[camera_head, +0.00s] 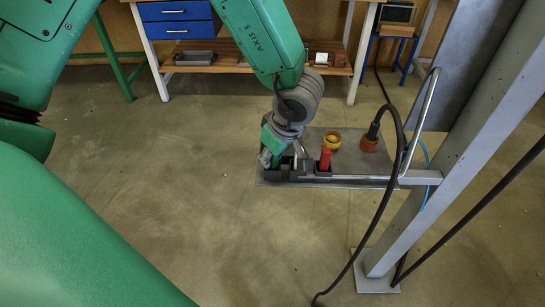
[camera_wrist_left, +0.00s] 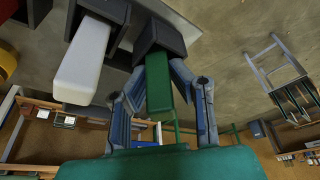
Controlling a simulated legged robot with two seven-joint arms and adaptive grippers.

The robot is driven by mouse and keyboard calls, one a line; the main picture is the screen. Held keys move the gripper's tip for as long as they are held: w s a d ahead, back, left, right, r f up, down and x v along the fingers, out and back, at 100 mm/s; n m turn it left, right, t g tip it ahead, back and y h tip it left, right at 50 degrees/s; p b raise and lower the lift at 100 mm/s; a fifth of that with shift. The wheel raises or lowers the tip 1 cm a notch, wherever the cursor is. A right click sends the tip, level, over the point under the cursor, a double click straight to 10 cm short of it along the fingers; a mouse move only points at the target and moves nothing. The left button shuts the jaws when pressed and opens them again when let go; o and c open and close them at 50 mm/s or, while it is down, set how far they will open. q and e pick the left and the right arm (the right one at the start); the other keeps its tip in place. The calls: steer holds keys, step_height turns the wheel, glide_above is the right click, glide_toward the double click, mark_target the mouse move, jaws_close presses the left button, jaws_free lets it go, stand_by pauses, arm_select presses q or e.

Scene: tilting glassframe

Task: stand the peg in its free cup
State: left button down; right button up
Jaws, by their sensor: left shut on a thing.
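A steel plate (camera_head: 345,160) carries a row of dark square cups along its front edge. My left gripper (camera_head: 277,150) is over the left end of this row, shut on a green peg (camera_wrist_left: 160,85). In the left wrist view the peg's far end meets a dark cup (camera_wrist_left: 160,37); I cannot tell how deep it sits. A white peg (camera_wrist_left: 84,62) stands in the neighbouring cup (camera_wrist_left: 70,90). A red peg (camera_head: 325,160) stands upright in a cup (camera_head: 323,172) to the right of the gripper. My right gripper is not in view.
A yellow ring (camera_head: 332,137) and an orange-red connector (camera_head: 369,143) with a black cable (camera_head: 387,200) are behind the cups. A bent metal rail (camera_head: 418,120) and a grey post (camera_head: 455,160) stand at the right. A workbench (camera_head: 225,68) is behind. The floor in front is clear.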

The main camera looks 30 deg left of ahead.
arm_select(q)
steer(key=shift+a, duration=0.1)
steer(key=c, duration=1.4)
jaws_free()
steer(key=shift+a, duration=0.1)
steer(key=shift+c, duration=0.2)
steer(key=shift+r, duration=0.2)
steer(key=p+v, duration=0.3)
steer(key=v, duration=0.8)
steer(key=shift+d+r, duration=0.25)
steer(key=shift+r, duration=0.15)
steer(key=shift+s, duration=0.1)
